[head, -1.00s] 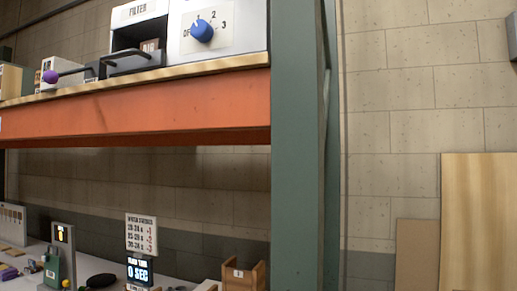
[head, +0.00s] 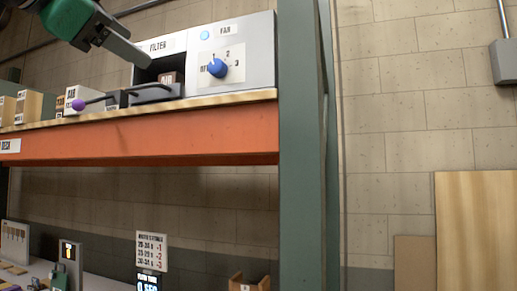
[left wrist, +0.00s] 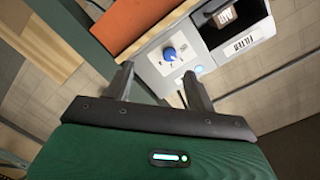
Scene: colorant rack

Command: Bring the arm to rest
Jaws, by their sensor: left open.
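My left gripper (head: 130,52) reaches in from the upper left of the head view, above the shelf and in front of the filter unit (head: 157,47). In the left wrist view its two dark fingers (left wrist: 158,72) stand apart with nothing between them. The fan box (head: 258,50) with its blue dial (head: 217,68) lies beyond the fingers, and the dial also shows in the wrist view (left wrist: 170,54). A round light (head: 204,35) on the fan box is blue. My right gripper is in neither view.
An orange shelf beam (head: 150,142) meets a green post (head: 303,150). Small boxes (head: 35,105) stand at the shelf's left. Below, a sign (head: 151,250) and a wooden bin (head: 250,283) are partly in view.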

